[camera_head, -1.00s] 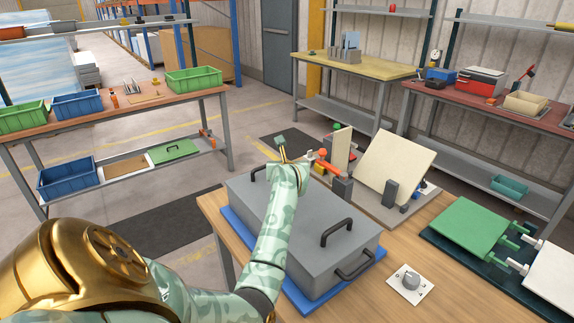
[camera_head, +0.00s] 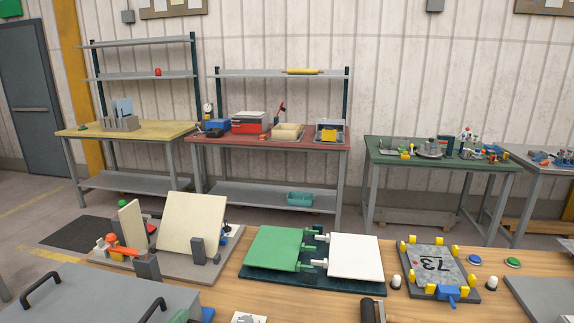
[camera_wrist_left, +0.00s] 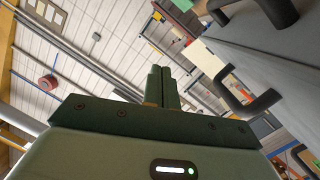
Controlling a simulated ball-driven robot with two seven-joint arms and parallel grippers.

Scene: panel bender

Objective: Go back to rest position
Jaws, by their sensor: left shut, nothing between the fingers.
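My left gripper (camera_wrist_left: 161,75) shows in the left wrist view with its two dark green fingers together and nothing between them. The grey metal box (camera_wrist_left: 280,55) with black handles is beside it, at the upper right of that view. In the head view a small green piece (camera_head: 180,316), perhaps the tip of my left gripper, shows at the bottom edge beside the box (camera_head: 90,295). The rest of that arm is out of the picture. I cannot make out my right gripper in either view.
The wooden bench holds a fixture with a tilted cream panel (camera_head: 192,224), a hinged green panel (camera_head: 273,249) and white panel (camera_head: 355,257), and a plate marked 73 (camera_head: 433,265). A dark upright piece (camera_head: 372,311) stands at the front edge. Tables with shelves line the wall.

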